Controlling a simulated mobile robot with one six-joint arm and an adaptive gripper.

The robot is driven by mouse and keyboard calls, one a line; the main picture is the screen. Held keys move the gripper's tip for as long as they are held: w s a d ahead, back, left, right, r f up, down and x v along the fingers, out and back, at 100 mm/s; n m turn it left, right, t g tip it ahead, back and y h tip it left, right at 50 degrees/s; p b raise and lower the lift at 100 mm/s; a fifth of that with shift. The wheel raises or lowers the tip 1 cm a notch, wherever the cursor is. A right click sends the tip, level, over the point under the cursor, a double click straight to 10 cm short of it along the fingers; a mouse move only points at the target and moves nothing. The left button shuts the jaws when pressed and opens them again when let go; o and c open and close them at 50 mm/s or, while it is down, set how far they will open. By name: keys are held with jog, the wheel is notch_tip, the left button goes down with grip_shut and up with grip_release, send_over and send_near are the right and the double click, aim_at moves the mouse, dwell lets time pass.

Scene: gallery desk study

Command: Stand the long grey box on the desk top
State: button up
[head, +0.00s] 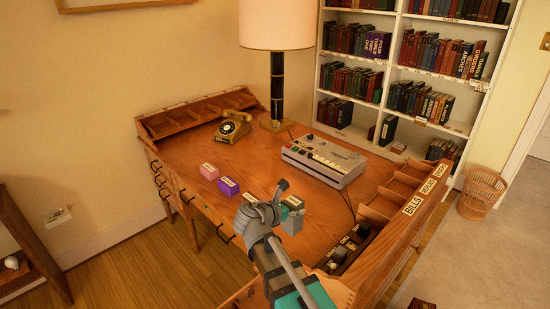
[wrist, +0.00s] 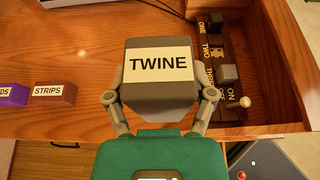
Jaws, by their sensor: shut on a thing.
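A grey box (wrist: 160,95) with a white TWINE label is between the two fingers of my gripper (wrist: 162,98) in the wrist view. The fingers are shut on its left and right sides. The label faces the camera, and a darker side shows below it. In the head view the box (head: 293,202) is small and partly hidden by my gripper (head: 290,212), over the front right part of the desk top (head: 180,150). How far its length runs, and whether its lower end touches the desk, I cannot tell.
Pink (head: 208,171), purple (head: 228,186) and brown (wrist: 54,94) labelled boxes stand to the left. A grey machine (head: 324,160), a lamp (head: 277,85) and a phone (head: 233,127) are behind. A switch panel (head: 345,247) and pigeonholes (head: 405,185) lie right. The middle desk top is clear.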

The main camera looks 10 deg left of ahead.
jog(key=shift+w+d, duration=0.1)
jog(key=shift+d, duration=0.05)
jog(key=w+a+f+b, duration=0.3)
jog(key=w+f+b, duration=0.6)
jog(key=w, duration=0.3)
jog(key=shift+w, duration=0.3)
dwell(0.4)
jog(key=shift+w+a+f+b, duration=0.1)
jog(key=shift+w+f+b, duration=0.1)
jog(key=shift+f+b, duration=0.85)
jog(key=shift+w+a+f+b, duration=0.1)
jog(key=shift+w+f+b, duration=0.1)
jog(key=shift+f+b, duration=0.8)
jog(key=o, duration=1.2)
